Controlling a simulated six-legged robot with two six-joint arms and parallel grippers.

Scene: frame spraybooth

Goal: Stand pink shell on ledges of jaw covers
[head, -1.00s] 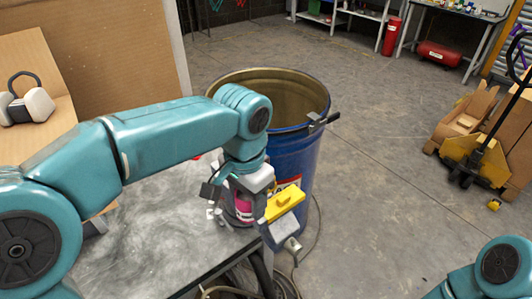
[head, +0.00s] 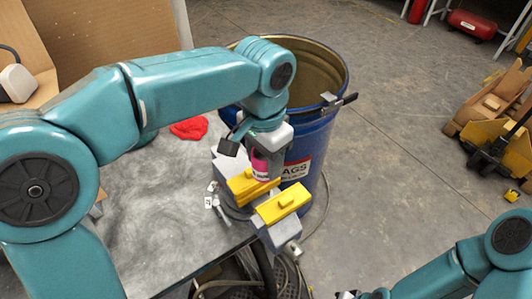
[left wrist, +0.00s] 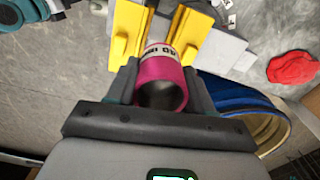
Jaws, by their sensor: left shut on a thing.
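The pink shell (head: 260,167) is a short tube with a pale printed label; its open end shows in the left wrist view (left wrist: 163,84). My left gripper (head: 262,158) is shut on it, with a finger on each side. The shell is by the two yellow jaw covers, near (head: 245,187) and far (head: 283,203) in from the table corner, on a grey vise (head: 268,228). In the left wrist view the covers (left wrist: 127,33) (left wrist: 190,36) stand either side of the shell's far end. I cannot tell whether it touches the ledges. My right gripper (head: 348,294) is barely in view at the bottom edge.
The vise sits at the corner of a grey worktable (head: 165,215). A red cloth (head: 189,128) lies behind it. A blue drum (head: 318,140) with a clamp on its rim stands close behind the vise.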

